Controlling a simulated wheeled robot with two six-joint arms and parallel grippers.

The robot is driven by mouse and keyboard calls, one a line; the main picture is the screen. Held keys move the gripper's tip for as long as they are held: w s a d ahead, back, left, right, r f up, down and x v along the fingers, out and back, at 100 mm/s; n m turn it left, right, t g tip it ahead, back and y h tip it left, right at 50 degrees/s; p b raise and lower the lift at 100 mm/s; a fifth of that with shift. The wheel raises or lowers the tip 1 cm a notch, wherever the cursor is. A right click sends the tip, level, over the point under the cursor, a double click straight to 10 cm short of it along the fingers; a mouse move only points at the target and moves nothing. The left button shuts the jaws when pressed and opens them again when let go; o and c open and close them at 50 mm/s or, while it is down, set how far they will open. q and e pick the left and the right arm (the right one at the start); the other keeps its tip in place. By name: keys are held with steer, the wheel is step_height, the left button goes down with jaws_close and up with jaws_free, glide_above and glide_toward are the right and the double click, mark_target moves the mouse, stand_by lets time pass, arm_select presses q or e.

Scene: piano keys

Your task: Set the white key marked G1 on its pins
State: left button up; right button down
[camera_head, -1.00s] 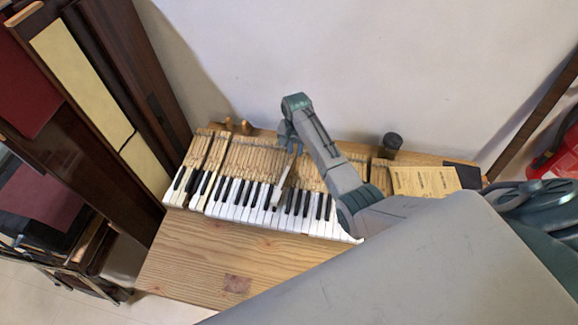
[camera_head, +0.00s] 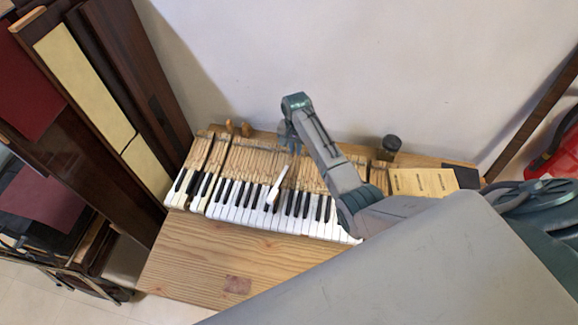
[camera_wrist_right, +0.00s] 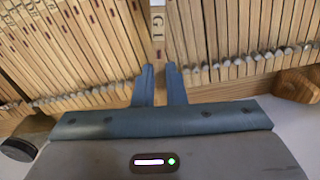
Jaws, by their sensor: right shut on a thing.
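The key marked G1 (camera_wrist_right: 157,28) is a long pale wooden stick with its letters on top in the right wrist view. In the head view its white front (camera_head: 278,186) lies slanted over the row of keys. My right gripper (camera_wrist_right: 161,72) is shut on the rear wooden part of this key. The gripper also shows at the back of the keyboard in the head view (camera_head: 292,146). Whether the key touches its pins cannot be told, since the pins are hidden. My left gripper is not in view.
Piano keys (camera_head: 235,212) stand close together on both sides of the held key. Yellow sheets (camera_head: 422,182) and a dark round object (camera_head: 391,143) are at the right. Small wooden pieces (camera_head: 246,129) stand at the back.

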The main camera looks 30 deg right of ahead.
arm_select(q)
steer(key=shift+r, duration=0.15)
arm_select(e)
steer(key=shift+r, duration=3.5)
steer(key=shift+w+a, duration=0.1)
